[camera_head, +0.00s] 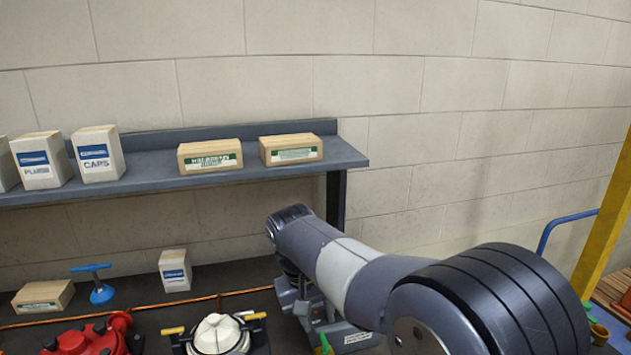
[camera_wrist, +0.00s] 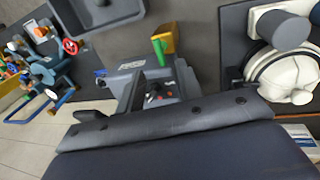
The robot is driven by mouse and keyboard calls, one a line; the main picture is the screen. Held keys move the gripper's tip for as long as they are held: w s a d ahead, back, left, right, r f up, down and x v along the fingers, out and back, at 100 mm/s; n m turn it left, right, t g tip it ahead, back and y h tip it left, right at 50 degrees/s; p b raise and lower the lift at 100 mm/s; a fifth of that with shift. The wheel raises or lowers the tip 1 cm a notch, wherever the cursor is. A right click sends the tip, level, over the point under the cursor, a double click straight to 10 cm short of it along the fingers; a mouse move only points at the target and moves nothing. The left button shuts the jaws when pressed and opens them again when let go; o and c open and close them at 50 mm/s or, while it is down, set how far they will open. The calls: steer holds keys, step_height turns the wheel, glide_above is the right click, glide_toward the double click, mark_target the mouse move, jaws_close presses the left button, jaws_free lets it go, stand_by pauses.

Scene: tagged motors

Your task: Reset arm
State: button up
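My arm reaches in from the lower right in the head view, and its far link ends above the bench near a grey motor (camera_head: 345,335). A white motor (camera_head: 218,335) is left of the arm, also at the right of the wrist view (camera_wrist: 285,65). A red motor (camera_head: 90,338) is farther left.
A shelf (camera_head: 230,178) along the wall holds several boxes. On the lower bench (camera_head: 130,285) stand a white box (camera_head: 174,270), a brown box (camera_head: 43,297) and a blue valve handle (camera_head: 100,285). A yellow post (camera_head: 605,220) and blue rail (camera_head: 560,225) are at right.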

mark_target(324, 341)
steer(key=f, duration=0.3)
steer(key=d+f+p, duration=0.1)
steer(key=f, duration=0.3)
steer(key=shift+w+d, duration=0.15)
steer(key=shift+d, duration=0.05)
steer(key=shift+w+f+m, duration=0.1)
steer(key=shift+f+m, duration=0.05)
steer(key=shift+m, duration=0.15)
steer(key=m, duration=0.4)
steer(key=shift+g, duration=0.4)
steer(key=m+p, duration=0.1)
steer(key=m, duration=0.3)
steer(key=shift+w+a+m+g, duration=0.1)
steer(key=shift+w+m+g, duration=0.05)
steer(key=shift+m+g, duration=0.2)
